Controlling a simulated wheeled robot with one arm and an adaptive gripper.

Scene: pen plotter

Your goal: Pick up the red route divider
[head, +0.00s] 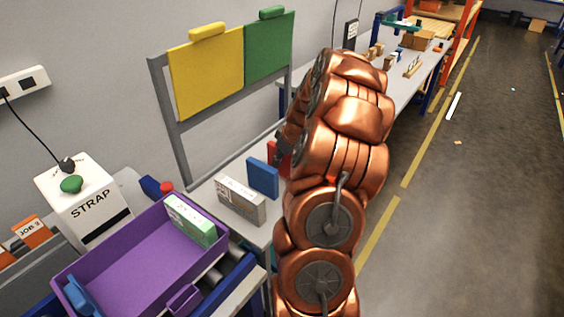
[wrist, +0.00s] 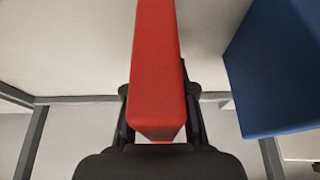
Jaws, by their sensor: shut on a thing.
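The red route divider (wrist: 156,70) is a red block in the middle of the wrist view. My gripper (wrist: 160,120) is shut on it, with one dark finger against each side. In the head view a small red part of the divider (head: 272,149) shows beside my copper arm, and the arm hides the rest. My gripper in the head view (head: 283,155) is mostly hidden behind the arm. I cannot tell whether the divider touches the surface below it.
A blue divider (head: 262,178) stands close by; it also shows at right in the wrist view (wrist: 275,70). A grey box (head: 240,202) stands in front of it. A purple tray (head: 130,270) holds a green-and-white box (head: 190,222). Yellow (head: 207,75) and green (head: 269,48) panels hang behind.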

